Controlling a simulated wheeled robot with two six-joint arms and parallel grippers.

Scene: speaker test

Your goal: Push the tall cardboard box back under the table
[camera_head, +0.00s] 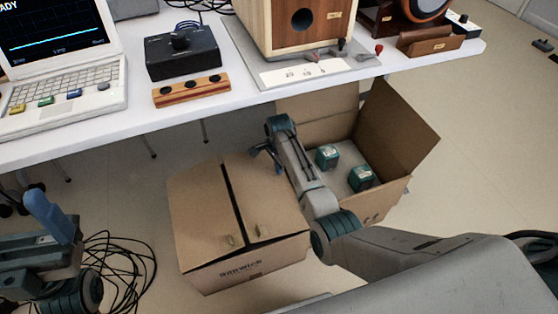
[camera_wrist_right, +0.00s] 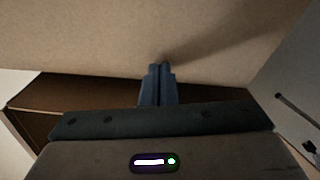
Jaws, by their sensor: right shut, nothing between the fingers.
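A closed brown cardboard box (camera_head: 235,262) with dark printing on its front stands on the floor in front of the table. An open cardboard box (camera_head: 403,192) stands to its right, partly behind my right arm. From above I cannot tell for sure which box is the tall one. My right gripper (camera_head: 262,156) is shut and empty near the closed box's far edge; I cannot tell whether it touches. Its blue fingers (camera_wrist_right: 158,85) show together before a beige surface in the wrist view. My left gripper (camera_head: 55,218) is at the lower left, its opening unclear.
The white table (camera_head: 130,120) carries a laptop (camera_head: 62,60), a black box with a knob (camera_head: 182,52) and a wooden speaker (camera_head: 295,25). Two teal items (camera_head: 327,156) sit in the open box. Black cables (camera_head: 125,262) lie on the floor at left. Floor shows left of the closed box.

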